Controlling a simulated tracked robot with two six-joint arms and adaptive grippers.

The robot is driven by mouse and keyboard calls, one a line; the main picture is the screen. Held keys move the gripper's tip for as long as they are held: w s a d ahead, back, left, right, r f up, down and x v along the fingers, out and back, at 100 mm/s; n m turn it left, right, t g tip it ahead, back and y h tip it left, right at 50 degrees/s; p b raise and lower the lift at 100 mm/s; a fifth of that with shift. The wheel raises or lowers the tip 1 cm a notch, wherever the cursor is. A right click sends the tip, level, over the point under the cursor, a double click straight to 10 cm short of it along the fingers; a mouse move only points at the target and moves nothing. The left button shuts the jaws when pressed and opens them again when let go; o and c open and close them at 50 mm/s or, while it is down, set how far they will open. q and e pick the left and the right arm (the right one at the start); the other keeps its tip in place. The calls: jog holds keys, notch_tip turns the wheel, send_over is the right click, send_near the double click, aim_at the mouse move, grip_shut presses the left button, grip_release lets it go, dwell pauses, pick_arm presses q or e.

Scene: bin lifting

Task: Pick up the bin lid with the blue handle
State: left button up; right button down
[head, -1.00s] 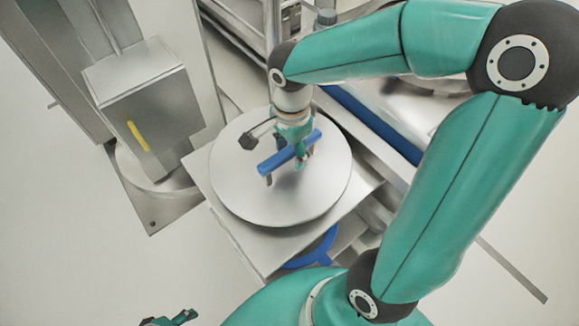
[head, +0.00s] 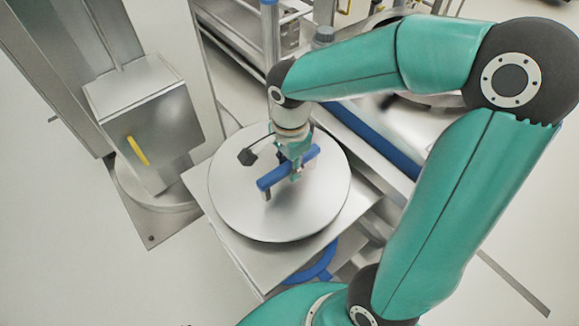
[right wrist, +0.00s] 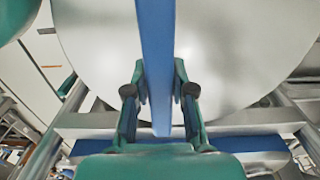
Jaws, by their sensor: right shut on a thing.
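The round grey bin lid (head: 235,195) is in the middle of the head view, above a square metal platform. Its blue handle (head: 270,181) stands on short posts across the lid's top. My right gripper (head: 296,170) comes down from above and is shut on the blue handle near its middle. In the right wrist view the handle (right wrist: 155,50) runs between the two fingers (right wrist: 159,92), with the lid (right wrist: 230,60) behind it. I cannot tell whether the lid touches what is under it. My left gripper does not show now.
A metal column with a box and a yellow handle (head: 137,150) stands to the left. Metal rails and a blue bar (head: 375,140) lie at the back right. A blue ring (head: 318,265) shows below the platform. Pale floor is clear at the lower left.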

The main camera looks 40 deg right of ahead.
pick_arm(q)
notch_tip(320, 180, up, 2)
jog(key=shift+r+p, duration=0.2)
jog(key=shift+p, duration=0.75)
pick_arm(e)
notch_tip(320, 180, up, 28)
jog(key=shift+r, duration=0.25)
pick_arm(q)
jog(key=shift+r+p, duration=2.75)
pick_arm(e)
notch_tip(320, 180, up, 8)
jog(key=shift+r, duration=0.2)
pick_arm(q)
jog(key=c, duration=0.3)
